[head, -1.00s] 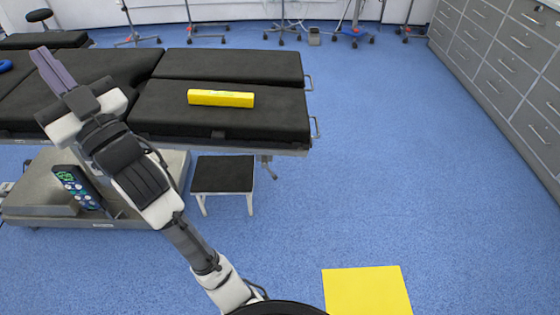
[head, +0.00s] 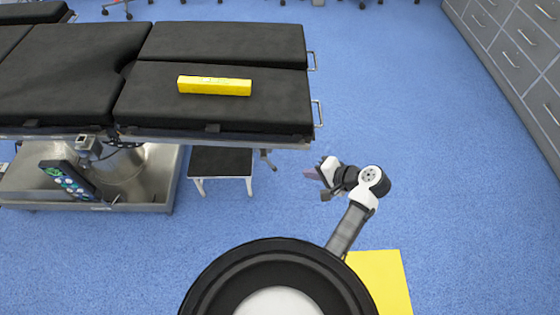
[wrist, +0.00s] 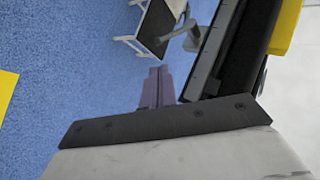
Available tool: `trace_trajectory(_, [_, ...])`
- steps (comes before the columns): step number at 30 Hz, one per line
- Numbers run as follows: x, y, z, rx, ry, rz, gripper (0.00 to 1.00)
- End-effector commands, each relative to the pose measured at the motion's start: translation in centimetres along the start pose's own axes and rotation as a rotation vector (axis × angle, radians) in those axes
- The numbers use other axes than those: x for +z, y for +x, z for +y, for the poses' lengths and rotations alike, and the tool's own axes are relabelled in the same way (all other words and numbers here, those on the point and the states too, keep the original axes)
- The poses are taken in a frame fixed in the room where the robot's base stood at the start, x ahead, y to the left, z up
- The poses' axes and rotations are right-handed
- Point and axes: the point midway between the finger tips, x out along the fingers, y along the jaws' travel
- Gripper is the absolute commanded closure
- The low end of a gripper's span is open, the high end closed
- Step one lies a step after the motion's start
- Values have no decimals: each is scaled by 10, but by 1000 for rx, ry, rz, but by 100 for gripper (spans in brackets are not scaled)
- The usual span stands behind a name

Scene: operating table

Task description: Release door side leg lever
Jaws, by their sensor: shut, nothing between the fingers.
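The operating table has two black leg sections side by side: a near one (head: 275,105) and a far one (head: 225,42). A small grey lever (head: 267,159) hangs under the right end of the near section. In the wrist view a grey lever-like part (wrist: 188,36) shows beside the table's side rail (wrist: 211,52). My gripper (head: 311,173) is to the right of the lever and apart from it, its purple fingers pointing left. The fingers (wrist: 158,87) look closed together and empty in the wrist view. I cannot tell how the lever is set.
A yellow box (head: 214,86) lies on the near leg section. A black-topped step stool (head: 220,162) stands under the table, left of the lever. A hand control (head: 68,180) hangs at the table base. Yellow floor mat (head: 385,280) lies at front right. Open blue floor lies right.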

Motion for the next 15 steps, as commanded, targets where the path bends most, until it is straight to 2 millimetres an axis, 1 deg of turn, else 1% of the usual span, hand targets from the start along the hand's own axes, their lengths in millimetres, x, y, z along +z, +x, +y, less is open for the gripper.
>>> trace_trajectory(5, [1,28,-1,2,-2,-4,100])
trace_trajectory(15, [0,100,-2,3,-5,-2,100])
